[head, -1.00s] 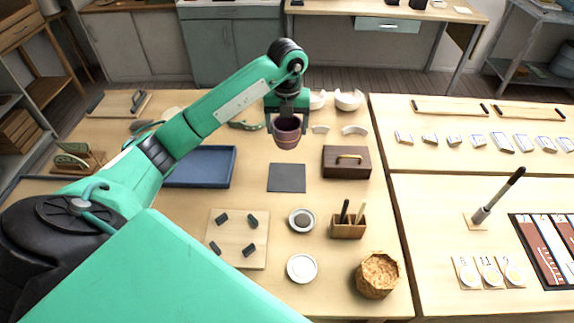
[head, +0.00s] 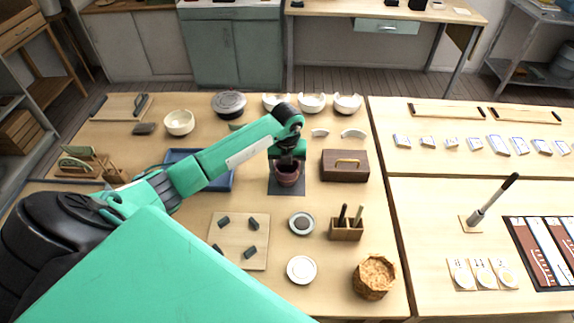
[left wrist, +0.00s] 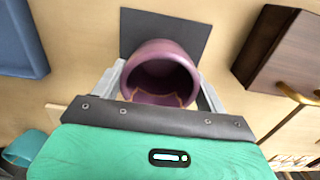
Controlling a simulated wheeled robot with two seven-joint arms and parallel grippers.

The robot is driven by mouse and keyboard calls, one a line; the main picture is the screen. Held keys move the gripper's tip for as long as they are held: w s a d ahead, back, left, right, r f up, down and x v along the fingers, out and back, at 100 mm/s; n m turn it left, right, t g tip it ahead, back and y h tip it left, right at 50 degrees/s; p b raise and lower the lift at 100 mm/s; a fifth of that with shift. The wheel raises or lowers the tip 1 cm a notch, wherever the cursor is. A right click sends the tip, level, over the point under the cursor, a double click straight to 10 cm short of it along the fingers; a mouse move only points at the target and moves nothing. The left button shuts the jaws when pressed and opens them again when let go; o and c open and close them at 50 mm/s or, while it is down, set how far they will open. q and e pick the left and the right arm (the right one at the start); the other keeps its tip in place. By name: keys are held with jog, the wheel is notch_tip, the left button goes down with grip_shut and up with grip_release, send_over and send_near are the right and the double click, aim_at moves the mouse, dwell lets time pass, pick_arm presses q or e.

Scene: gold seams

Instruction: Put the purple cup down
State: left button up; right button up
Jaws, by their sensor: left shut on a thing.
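The purple cup (head: 288,176) is upright at the dark square mat (head: 288,189) in the head view. Whether its base touches the mat I cannot tell. My left gripper (head: 287,163) is shut on the cup from above. In the left wrist view the cup (left wrist: 160,72) sits between the two pale fingers of my left gripper (left wrist: 162,88), its open mouth facing the camera, with gold-coloured marks inside. The dark mat (left wrist: 190,35) lies behind the cup there. My right gripper is in neither view.
A blue tray (head: 222,184) is left of the mat, partly under my arm. A dark wooden box (head: 345,166) with a handle is close on the right. A small dish (head: 301,223) and a wooden holder (head: 346,231) stand nearer the front. Bowls (head: 312,103) line the back.

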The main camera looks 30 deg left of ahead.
pick_arm(q)
jog(key=shift+f, duration=0.15)
jog(key=o, duration=0.9)
jog(key=shift+o, duration=0.2)
jog(key=shift+r, duration=0.35)
notch_tip(320, 180, up, 12)
jog(key=b, duration=0.3)
